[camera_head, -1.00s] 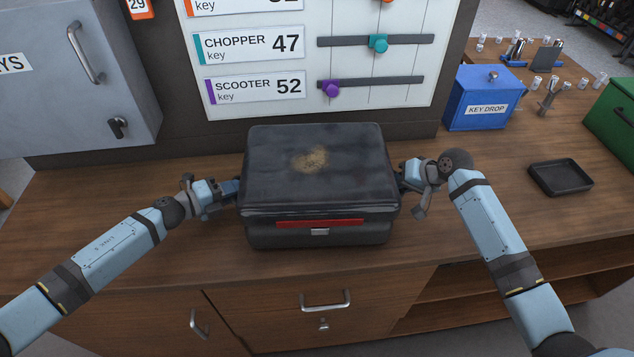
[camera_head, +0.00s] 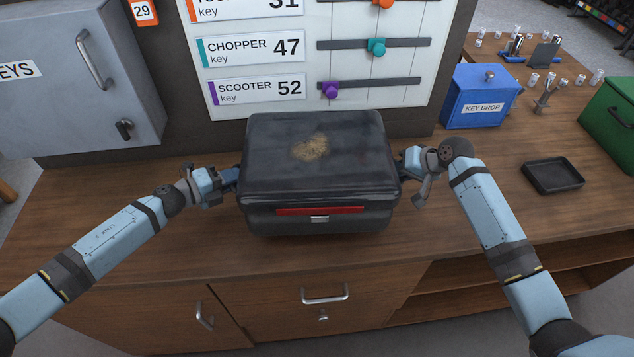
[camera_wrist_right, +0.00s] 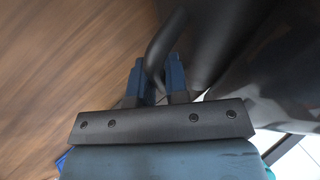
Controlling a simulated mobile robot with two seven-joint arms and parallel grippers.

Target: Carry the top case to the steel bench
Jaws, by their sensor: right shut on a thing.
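The top case (camera_head: 318,178) is a black, scuffed box with a tan worn patch on its lid and a red strip and silver latch on its front. It is level, over the wooden counter between my two grippers. My right gripper (camera_head: 405,166) is at its right side. In the right wrist view, the right gripper (camera_wrist_right: 160,82) is shut on a dark curved side handle (camera_wrist_right: 163,48) of the case. My left gripper (camera_head: 234,180) meets the left side of the case; its fingertips are too hidden to show their state. The steel bench is not recognisable in view.
The wooden counter (camera_head: 120,235) has drawers below. A key board (camera_head: 300,60) stands behind the case and a grey cabinet (camera_head: 75,90) at left. A blue key drop box (camera_head: 481,100), black tray (camera_head: 552,176) and green box (camera_head: 612,112) are at right.

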